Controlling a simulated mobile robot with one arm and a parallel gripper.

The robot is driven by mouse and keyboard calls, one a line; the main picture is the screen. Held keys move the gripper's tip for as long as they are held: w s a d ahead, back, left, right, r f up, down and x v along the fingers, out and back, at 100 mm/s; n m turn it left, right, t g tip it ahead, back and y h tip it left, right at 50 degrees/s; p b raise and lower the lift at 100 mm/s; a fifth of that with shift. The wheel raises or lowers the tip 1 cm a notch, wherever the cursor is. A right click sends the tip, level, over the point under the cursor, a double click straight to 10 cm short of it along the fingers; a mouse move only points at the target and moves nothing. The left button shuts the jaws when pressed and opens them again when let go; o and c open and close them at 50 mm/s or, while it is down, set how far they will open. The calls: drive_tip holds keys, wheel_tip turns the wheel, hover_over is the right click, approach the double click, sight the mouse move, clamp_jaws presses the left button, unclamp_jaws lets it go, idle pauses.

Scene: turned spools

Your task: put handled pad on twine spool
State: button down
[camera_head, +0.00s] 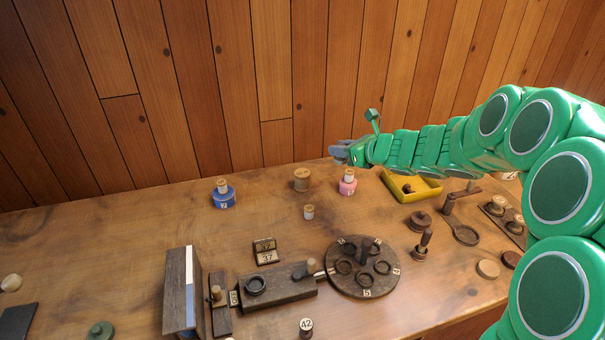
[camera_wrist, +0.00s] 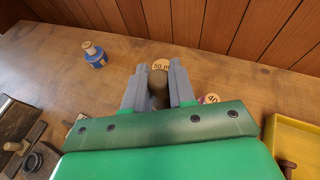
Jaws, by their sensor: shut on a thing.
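My gripper (camera_head: 340,153) is raised above the back of the table, shut on a brown rounded piece, which looks like the handled pad's handle (camera_wrist: 158,84), between its grey fingers in the wrist view. The pad's lower part is hidden. A tan spool (camera_head: 301,180), likely the twine spool, stands upright near the back wall, to the left of and below my gripper in the head view. In the wrist view its pale top, marked "50 m" (camera_wrist: 161,64), shows just beyond the fingertips, partly hidden by the held piece. The pad appears apart from it.
A blue spool (camera_head: 223,197) stands to the left and a pink spool (camera_head: 347,184) to the right. A yellow tray (camera_head: 428,190) and a round dark rack (camera_head: 350,283) lie further right and forward.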

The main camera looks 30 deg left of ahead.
drive_tip(key=s+a+r+n+g, duration=0.2)
drive_tip(key=s+a+n+g, duration=0.2)
drive_tip(key=s+a, duration=0.15)
drive_tip(key=g, duration=0.1)
hover_over(302, 173)
drive_tip(key=shift+y, duration=0.4)
drive_tip(key=f, duration=0.9)
drive_tip(key=shift+s+d+f, duration=0.2)
drive_tip(key=shift+s+d, duration=0.15)
drive_tip(key=shift+d, duration=0.05)
drive_tip(key=shift+w+a+f, duration=0.2)
drive_tip(key=shift+w+f, duration=0.05)
drive_tip(key=shift+f, duration=0.15)
drive_tip(key=shift+w+a+f, duration=0.15)
drive_tip(key=shift+w+f, duration=0.05)
drive_tip(key=shift+f, duration=1.55)
drive_tip(key=shift+f, duration=0.1)
drive_tip(key=c, duration=0.9)
unclamp_jaws()
drive_tip(key=shift+c, duration=0.2)
